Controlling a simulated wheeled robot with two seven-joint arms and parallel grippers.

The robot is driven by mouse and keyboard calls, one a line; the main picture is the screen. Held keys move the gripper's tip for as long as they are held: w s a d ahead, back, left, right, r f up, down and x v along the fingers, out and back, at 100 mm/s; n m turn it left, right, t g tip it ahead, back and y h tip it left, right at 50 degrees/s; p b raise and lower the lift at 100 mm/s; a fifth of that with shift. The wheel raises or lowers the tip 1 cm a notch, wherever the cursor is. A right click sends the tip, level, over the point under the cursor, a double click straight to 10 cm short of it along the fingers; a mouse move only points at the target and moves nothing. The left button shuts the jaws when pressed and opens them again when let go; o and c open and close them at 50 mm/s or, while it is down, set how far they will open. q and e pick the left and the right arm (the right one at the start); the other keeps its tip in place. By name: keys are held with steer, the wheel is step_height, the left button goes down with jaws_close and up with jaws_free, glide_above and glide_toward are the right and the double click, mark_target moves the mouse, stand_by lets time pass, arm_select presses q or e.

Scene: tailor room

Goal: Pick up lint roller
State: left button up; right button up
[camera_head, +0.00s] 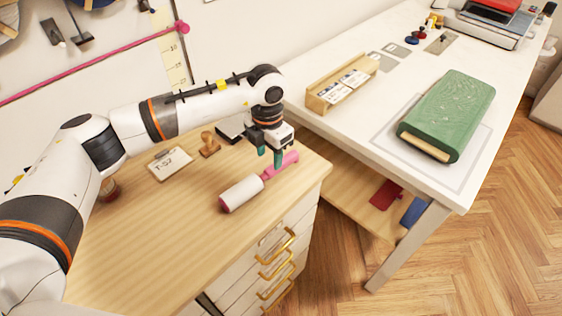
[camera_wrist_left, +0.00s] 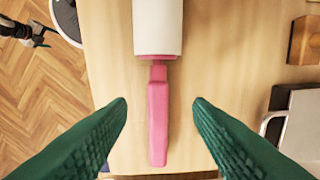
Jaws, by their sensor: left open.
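The lint roller lies on the wooden cabinet top. It has a white roll (camera_head: 241,194) and a pink handle (camera_head: 284,163). My left gripper (camera_head: 270,156) is open above the handle, with green fingers. In the left wrist view the handle (camera_wrist_left: 158,122) runs between the open fingertips of my left gripper (camera_wrist_left: 160,108), with a gap on each side, and the white roll (camera_wrist_left: 158,28) is at the top. The fingers hide part of the handle in the head view.
A wooden stamp (camera_head: 209,146) and a "T-52" card (camera_head: 170,163) lie on the cabinet top (camera_head: 140,240) to the left of my gripper. A dark object (camera_head: 231,128) lies behind it. A white table (camera_head: 400,172) with a green folded cloth (camera_head: 450,112) and a wooden card holder (camera_head: 340,84) stands to the right.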

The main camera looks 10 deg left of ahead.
mark_target(270, 168)
arm_select(q)
steer(key=shift+d+f+p, duration=0.1)
steer(key=shift+f+p, duration=0.6)
steer(key=shift+f, duration=1.7)
jaws_close()
